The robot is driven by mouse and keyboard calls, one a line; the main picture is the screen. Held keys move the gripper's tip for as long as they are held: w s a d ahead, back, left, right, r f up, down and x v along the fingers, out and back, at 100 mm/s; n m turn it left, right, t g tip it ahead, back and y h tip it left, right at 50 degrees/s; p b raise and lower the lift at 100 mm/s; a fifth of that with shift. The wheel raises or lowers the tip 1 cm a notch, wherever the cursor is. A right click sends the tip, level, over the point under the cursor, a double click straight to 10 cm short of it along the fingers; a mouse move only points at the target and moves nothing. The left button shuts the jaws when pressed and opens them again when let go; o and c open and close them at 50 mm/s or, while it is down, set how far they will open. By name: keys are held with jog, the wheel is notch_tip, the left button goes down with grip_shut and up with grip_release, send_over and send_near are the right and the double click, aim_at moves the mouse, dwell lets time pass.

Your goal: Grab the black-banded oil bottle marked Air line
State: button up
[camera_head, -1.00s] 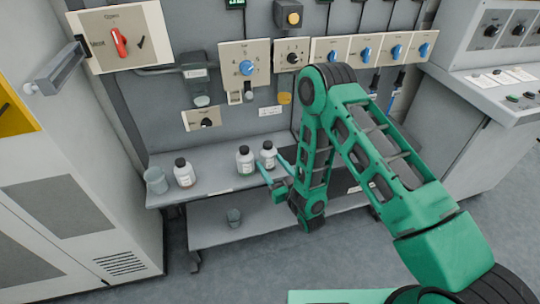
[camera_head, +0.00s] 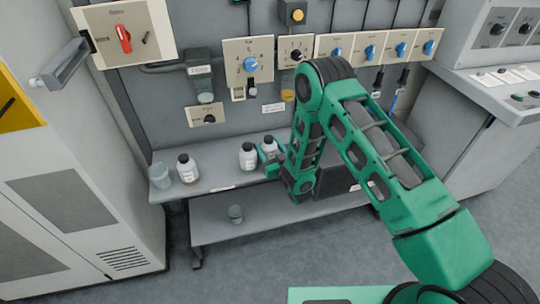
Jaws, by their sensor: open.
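Three white bottles with dark caps stand upright on the grey shelf (camera_head: 222,184): a left bottle (camera_head: 187,170), a middle bottle (camera_head: 248,158) and a right bottle (camera_head: 269,147). Their labels and bands are too small to read, so I cannot tell which one is marked Air line. My gripper (camera_head: 271,153) is open at the right bottle, with one green finger to its left, between it and the middle bottle, and the other to its right. The gripper hides the lower part of the right bottle. I cannot tell whether the fingers touch it.
A grey-green cup (camera_head: 160,176) stands at the shelf's left end. Behind is a wall panel with switches, including a blue knob (camera_head: 250,64). A grey cabinet (camera_head: 70,190) bounds the left.

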jog(key=c, duration=0.8)
jog(key=shift+c, duration=0.2)
jog(key=shift+r, duration=0.15)
